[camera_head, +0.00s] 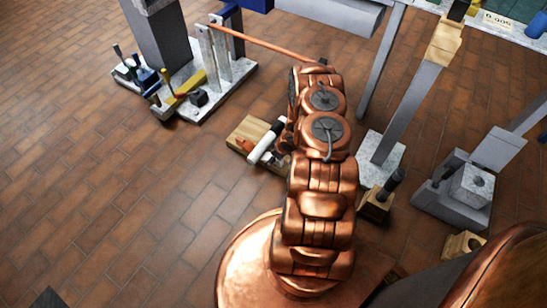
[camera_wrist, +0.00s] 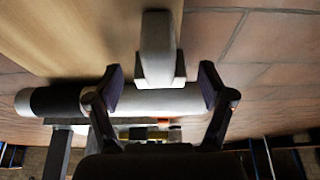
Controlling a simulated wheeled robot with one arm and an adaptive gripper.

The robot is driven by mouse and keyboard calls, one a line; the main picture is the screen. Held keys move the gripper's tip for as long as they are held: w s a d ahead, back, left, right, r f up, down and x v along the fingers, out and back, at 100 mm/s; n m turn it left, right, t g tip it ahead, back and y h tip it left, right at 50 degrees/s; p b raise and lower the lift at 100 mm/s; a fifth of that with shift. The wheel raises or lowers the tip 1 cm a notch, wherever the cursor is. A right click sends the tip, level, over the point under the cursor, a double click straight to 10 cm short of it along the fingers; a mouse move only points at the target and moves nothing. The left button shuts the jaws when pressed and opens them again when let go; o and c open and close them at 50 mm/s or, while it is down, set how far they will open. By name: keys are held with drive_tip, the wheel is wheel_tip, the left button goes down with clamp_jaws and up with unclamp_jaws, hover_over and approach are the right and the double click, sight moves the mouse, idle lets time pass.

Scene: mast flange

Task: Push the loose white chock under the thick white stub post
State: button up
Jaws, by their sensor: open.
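My gripper (camera_wrist: 160,76) is open, with one dark-padded finger on each side. A pale tapered white piece with a squared end (camera_wrist: 158,45), possibly the chock, shows between the fingers, with gaps on both sides. A white cylinder with a black end (camera_wrist: 150,101) lies crosswise at the fingers; it also shows in the head view (camera_head: 262,146), beside a wooden block (camera_head: 250,130). I cannot tell whether the white pieces touch. My arm hides the gripper in the head view. Two pale upright posts (camera_head: 206,55) stand at the upper left; which post is the thick stub is unclear.
A white slab (camera_head: 225,92) with tools and a yellow bar stands at the upper left. An orange rod (camera_head: 265,46) crosses behind my arm. A leaning grey post on a pale slab (camera_head: 388,147) and a grey block structure (camera_head: 468,190) stand right.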

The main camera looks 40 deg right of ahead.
drive_tip(key=v, duration=1.2)
idle(0.4)
idle(0.6)
drive_tip(key=w+d+r+m+g+h+p, duration=0.15)
drive_tip(key=r+p, duration=0.25)
drive_tip(key=r, duration=0.8)
drive_tip(key=w+d+r+n+h+p, duration=0.15)
drive_tip(key=r+p, duration=0.35)
drive_tip(key=r, duration=0.7)
drive_tip(key=s+a+r+m+g+h+p, duration=0.1)
drive_tip(key=s+a+r+p, duration=0.2)
drive_tip(key=r, duration=0.9)
drive_tip(key=a+r+m+g+h+p, duration=0.1)
drive_tip(key=a+r+m+p, duration=0.3)
drive_tip(key=r, duration=0.7)
drive_tip(key=s+a+r+n+g+p, duration=0.1)
drive_tip(key=s+a+r+p, duration=0.45)
drive_tip(key=r, duration=0.45)
drive_tip(key=s+a+r+p, duration=0.5)
drive_tip(key=a+r, duration=0.2)
drive_tip(key=r, duration=0.3)
drive_tip(key=s+a+r+g+y+p, duration=0.1)
drive_tip(key=s+a+r+y+p, duration=0.2)
drive_tip(key=s+a+r+p, duration=0.4)
drive_tip(key=s+a+r, duration=0.5)
drive_tip(key=s+a, duration=0.2)
drive_tip(key=s, duration=0.1)
drive_tip(key=shift+r+n+g+y, duration=0.3)
drive_tip(key=shift+r+g, duration=0.05)
